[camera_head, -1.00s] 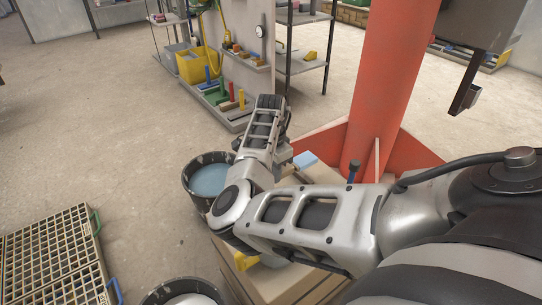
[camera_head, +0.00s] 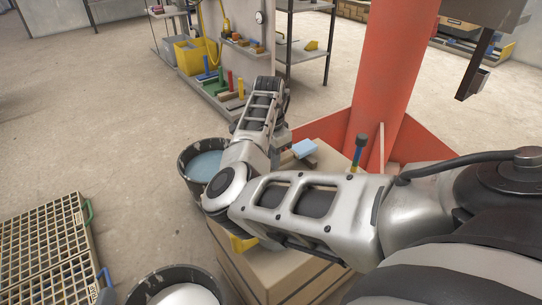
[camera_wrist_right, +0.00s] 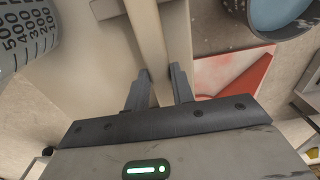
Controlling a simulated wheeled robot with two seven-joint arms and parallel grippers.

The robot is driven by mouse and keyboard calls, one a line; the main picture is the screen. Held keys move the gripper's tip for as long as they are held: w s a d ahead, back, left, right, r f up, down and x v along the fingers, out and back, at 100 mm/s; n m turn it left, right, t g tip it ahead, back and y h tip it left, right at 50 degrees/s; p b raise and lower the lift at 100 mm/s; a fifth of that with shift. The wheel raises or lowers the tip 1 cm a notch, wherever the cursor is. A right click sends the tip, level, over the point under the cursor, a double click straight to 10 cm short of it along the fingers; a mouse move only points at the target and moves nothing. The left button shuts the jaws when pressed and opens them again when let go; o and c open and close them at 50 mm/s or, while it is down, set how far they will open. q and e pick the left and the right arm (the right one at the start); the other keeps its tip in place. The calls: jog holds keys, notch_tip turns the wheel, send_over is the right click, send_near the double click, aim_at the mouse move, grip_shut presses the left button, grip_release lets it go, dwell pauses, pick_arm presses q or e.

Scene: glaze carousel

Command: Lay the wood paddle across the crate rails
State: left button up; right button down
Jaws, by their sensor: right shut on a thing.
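My right gripper (camera_wrist_right: 160,82) is shut on a pale wood paddle (camera_wrist_right: 150,35) in the right wrist view. The paddle runs as a light strip between the fingers towards the top of the picture. In the head view my right wrist covers the fingers, and I cannot make out the paddle there. The slatted crate (camera_head: 78,212) stands on the floor at the left, with a green handle and a blue handle. The right gripper is well to the right of the crate, over the boxy stand. My left gripper is not in view.
A bucket of blue glaze (camera_head: 181,160) stands left of my right forearm; a bucket of white glaze (camera_head: 138,290) is at the bottom. A red column (camera_head: 391,70) rises behind. Floor between crate and buckets is clear.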

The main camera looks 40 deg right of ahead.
jog(key=c, duration=1.2)
grip_release()
notch_tip(320, 180, up, 2)
jog(key=shift+r+p, duration=0.1)
jog(key=shift+p, duration=0.45)
pick_arm(q)
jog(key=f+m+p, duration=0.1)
jog(key=p, duration=0.1)
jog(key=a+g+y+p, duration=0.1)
jog(key=p, duration=0.1)
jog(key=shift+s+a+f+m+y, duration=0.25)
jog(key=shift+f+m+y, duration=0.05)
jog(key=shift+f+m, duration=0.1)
pick_arm(e)
notch_tip(320, 180, up, 10)
jog(key=shift+a+f, duration=0.1)
jog(key=shift+a, duration=0.05)
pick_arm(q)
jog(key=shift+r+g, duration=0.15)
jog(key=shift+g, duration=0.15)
